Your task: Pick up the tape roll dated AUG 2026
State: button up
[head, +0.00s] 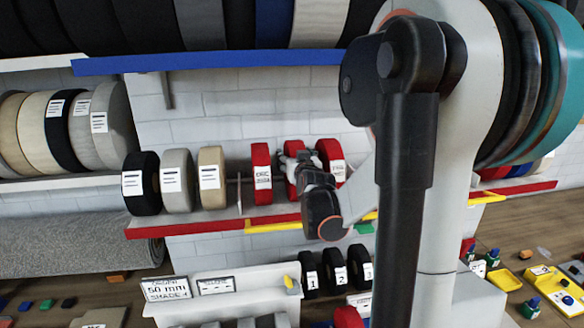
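Three red tape rolls stand upright on the red-edged shelf (200,222). The left red roll (261,163) has a white label whose print is too small to read surely. The middle red roll (291,147) is partly hidden behind my gripper (291,162). The right red roll (325,149) has a white label, partly covered by my arm. No date reading AUG 2026 can be made out on any of them. My gripper is at the front of the middle red roll. Its fingers are small and partly hidden, so I cannot tell whether they touch or grip it.
A black roll (142,183), a grey roll (177,181) and a beige roll (212,178) stand left of a thin divider (239,194). A yellow rail (272,227) runs along the shelf front. A blue-edged shelf (215,62) hangs above. Numbered black rolls (334,270) stand below.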

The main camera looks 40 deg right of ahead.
jog(key=shift+s+a+r, duration=0.15)
jog(key=shift+s+a, duration=0.1)
jog(key=shift+c, duration=0.6)
jog(key=shift+w+d, duration=0.15)
jog(key=c, duration=0.9)
grip_shut()
